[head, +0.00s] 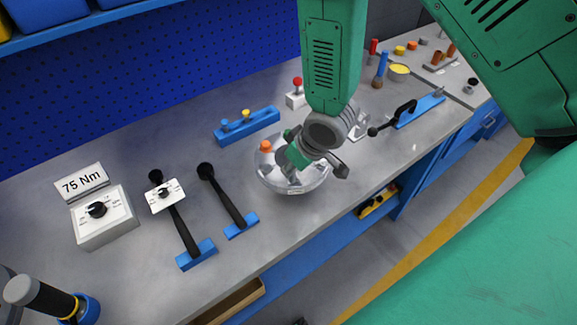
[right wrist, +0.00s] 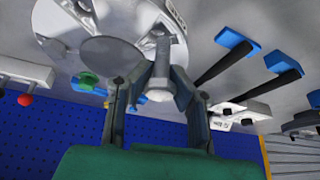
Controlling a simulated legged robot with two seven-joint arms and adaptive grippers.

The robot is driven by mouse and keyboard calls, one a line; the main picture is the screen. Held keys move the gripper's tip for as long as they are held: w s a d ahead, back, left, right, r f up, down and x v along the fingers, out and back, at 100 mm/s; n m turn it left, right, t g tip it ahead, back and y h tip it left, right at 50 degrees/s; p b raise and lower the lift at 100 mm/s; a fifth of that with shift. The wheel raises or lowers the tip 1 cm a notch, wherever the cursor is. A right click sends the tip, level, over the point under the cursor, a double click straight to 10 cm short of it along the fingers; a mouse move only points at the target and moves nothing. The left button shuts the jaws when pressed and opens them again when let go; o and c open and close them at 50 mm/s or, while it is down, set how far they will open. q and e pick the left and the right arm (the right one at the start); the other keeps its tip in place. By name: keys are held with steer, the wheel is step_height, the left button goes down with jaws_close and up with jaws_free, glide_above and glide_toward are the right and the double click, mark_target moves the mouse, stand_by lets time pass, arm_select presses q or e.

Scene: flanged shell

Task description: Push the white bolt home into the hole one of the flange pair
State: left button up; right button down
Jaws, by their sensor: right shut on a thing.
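The round grey flanged shell (head: 268,178) stands on the bench under my right gripper (head: 292,165). An orange piece (head: 265,146) shows at its left rim. In the right wrist view, my right gripper (right wrist: 152,92) is shut on the white bolt (right wrist: 160,94), which looks pale grey, with its hex head between the fingers. The bolt's shank extends toward the flange face (right wrist: 110,50). A length of shank shows, so the head stands off the flange. I cannot tell how far the tip is in a hole, or which hole. My left gripper is not in view.
Two black-handled tools (head: 228,202) (head: 183,230) in blue holders and a dial box marked 75 Nm (head: 103,218) stand left of the shell. A blue rack (head: 247,126) is behind it. A blue toggle clamp (head: 418,110) stands to the right. The front bench edge is close.

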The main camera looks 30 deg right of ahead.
steer(key=shift+r, duration=0.2)
steer(key=shift+a+r, duration=0.1)
steer(key=shift+a, duration=0.45)
steer(key=shift+d+p, duration=0.35)
steer(key=shift+d, duration=0.4)
steer(key=shift+w, duration=0.1)
steer(key=shift+d+r, duration=0.1)
steer(key=shift+d, duration=0.75)
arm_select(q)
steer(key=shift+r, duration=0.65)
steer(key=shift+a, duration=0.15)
arm_select(e)
steer(key=shift+a, duration=0.15)
